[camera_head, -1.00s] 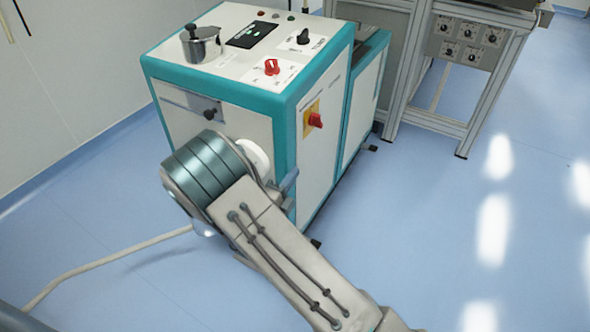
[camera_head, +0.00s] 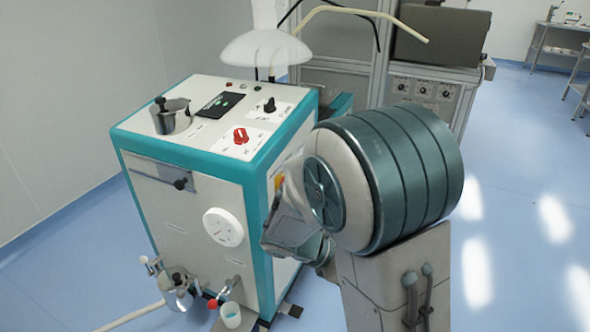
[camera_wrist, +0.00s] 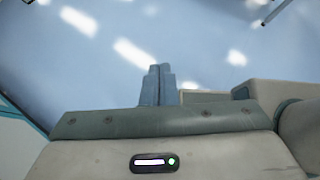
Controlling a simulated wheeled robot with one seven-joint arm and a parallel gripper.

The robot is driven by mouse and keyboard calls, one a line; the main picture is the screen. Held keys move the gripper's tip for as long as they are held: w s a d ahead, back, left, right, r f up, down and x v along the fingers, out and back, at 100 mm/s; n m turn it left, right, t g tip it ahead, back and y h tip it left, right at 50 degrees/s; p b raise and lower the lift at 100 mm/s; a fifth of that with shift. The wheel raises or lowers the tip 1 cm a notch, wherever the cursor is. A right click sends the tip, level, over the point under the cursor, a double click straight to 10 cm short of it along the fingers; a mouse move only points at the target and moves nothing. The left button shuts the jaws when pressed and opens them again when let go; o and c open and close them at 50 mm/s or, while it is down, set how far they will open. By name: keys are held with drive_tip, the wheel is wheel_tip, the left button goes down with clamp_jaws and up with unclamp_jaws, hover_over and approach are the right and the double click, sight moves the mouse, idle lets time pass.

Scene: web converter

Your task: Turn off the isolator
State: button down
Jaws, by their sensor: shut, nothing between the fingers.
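The machine (camera_head: 190,215) is a white cabinet with teal edges, left of centre in the head view. Its isolator (camera_head: 278,181) is on the right side panel, and only a yellow sliver of its plate shows beside my arm; its red handle is hidden. A separate red knob (camera_head: 241,136) sits on the sloped top panel. My gripper (camera_wrist: 158,70) is shut and empty in the wrist view, with its fingers over blue floor. In the head view my wrist is close beside the side panel, and the fingertips cannot be made out. The isolator is not visible in the wrist view.
A steel pot (camera_head: 172,118) and a black knob (camera_head: 269,105) are on the machine's top. Valves and a small cup (camera_head: 230,315) are low at its front. A control box with dials (camera_head: 425,92) stands behind. Open floor (camera_head: 510,230) lies to the right.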

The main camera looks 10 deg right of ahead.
drive_tip(key=s+a+r+m+t+y, duration=0.1)
drive_tip(key=s+m+y, duration=0.3)
drive_tip(key=m, duration=0.6)
drive_tip(key=s+a+r+m+t+y, duration=0.1)
drive_tip(key=s+a+r+m+y, duration=0.3)
drive_tip(key=m, duration=0.5)
drive_tip(key=shift+s+m+y, duration=0.4)
drive_tip(key=shift+s+y, duration=0.05)
drive_tip(key=shift+y, duration=0.95)
